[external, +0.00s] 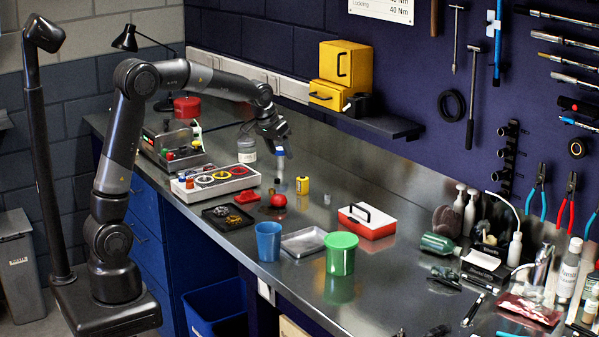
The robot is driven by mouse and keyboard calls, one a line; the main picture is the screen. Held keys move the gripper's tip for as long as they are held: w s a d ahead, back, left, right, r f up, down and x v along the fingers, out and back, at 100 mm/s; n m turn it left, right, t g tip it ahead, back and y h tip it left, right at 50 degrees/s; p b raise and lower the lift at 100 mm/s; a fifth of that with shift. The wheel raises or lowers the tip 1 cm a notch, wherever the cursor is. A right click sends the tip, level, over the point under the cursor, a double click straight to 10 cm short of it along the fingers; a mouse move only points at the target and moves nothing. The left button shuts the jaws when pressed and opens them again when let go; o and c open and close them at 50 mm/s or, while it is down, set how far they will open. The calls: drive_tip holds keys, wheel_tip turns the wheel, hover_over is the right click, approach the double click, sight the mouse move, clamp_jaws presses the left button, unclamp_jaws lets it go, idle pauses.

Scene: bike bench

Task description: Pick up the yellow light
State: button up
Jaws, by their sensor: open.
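A small yellow item (303,185), which may be the yellow light, stands on the metal bench near its middle; it is too small to make out in detail.
A panel with coloured rings (216,182) and a clear jar (247,150) are to the left. A red-and-white box (366,221), blue cup (268,241) and green cup (341,253) stand nearer the front.

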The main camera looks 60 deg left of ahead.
approach(304, 182)
drive_tip(key=w+a, duration=0.1)
drive_tip(key=a, duration=0.1)
drive_tip(key=x, duration=1.1)
drive_tip(key=shift+d+f, duration=0.15)
drive_tip(key=c, duration=1.1)
